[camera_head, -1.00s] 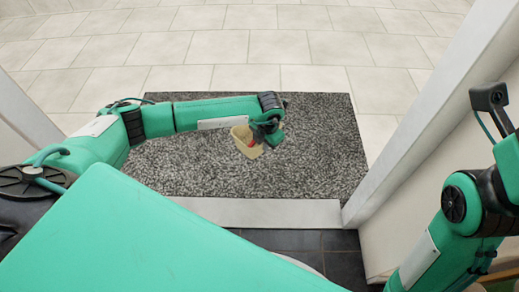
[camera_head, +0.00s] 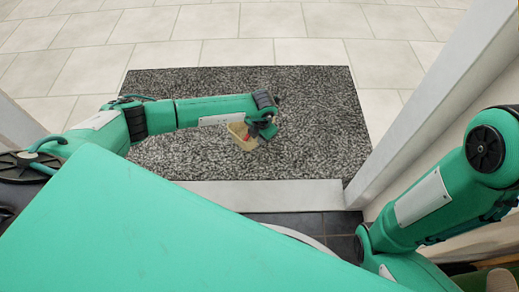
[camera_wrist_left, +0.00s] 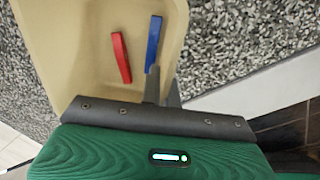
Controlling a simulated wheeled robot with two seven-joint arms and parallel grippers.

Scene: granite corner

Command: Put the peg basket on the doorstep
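The peg basket (camera_head: 241,138) is a small cream-yellow tub over the granite doorstep (camera_head: 200,160), a speckled grey slab. In the left wrist view the basket (camera_wrist_left: 90,45) holds a red peg (camera_wrist_left: 121,57) and a blue peg (camera_wrist_left: 153,42). My left gripper (camera_head: 254,136) is at the basket's right side, and its fingers (camera_wrist_left: 163,90) are closed on the wall there. I cannot tell whether the basket's base touches the slab. My right gripper is out of view; only my right arm shows at the right.
A pale threshold strip (camera_head: 270,194) runs along the near edge of the slab. A white door frame (camera_head: 420,110) stands close on the right. Pale floor tiles (camera_head: 270,30) lie beyond the slab. The slab's right part is bare.

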